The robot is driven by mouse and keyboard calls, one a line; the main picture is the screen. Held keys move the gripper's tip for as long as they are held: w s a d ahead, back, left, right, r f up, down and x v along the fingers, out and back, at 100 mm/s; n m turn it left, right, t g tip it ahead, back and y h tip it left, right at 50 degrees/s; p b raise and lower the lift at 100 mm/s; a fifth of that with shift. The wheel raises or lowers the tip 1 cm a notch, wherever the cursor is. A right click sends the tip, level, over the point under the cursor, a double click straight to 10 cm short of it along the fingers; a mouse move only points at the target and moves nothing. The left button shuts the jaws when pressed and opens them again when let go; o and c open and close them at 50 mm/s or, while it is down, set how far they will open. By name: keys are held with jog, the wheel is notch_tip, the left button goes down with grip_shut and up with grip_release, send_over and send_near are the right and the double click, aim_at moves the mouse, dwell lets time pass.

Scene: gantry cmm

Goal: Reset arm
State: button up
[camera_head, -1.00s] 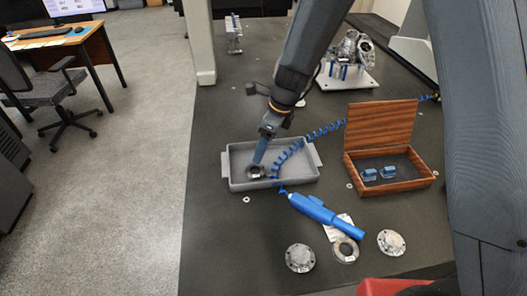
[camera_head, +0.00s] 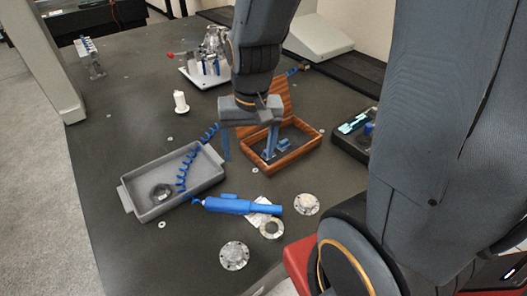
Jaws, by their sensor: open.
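My gripper (camera_head: 248,150) is empty and open, its two blue fingers pointing down and spread wide. In the picture it overlaps the left part of the open wooden box (camera_head: 284,162); its height above the box is hard to judge. A small blue block (camera_head: 283,146) shows inside the box beside the right finger. My gripper hides part of the box and its raised lid. A dark ring (camera_head: 160,193) lies in the grey tray (camera_head: 150,213), to the left of my gripper.
A blue air tool (camera_head: 238,205) with a coiled hose lies in front of the box. Metal flanges (camera_head: 234,255) lie nearer the front edge. A white spool-like part (camera_head: 181,102) and a metal assembly on a plate (camera_head: 205,76) stand behind.

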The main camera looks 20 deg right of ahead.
jog(key=s+d+n, duration=0.2)
jog(key=s, duration=0.1)
jog(key=shift+d+r+n, duration=0.3)
jog(key=shift+d+n, duration=0.05)
jog(key=shift+n, duration=0.05)
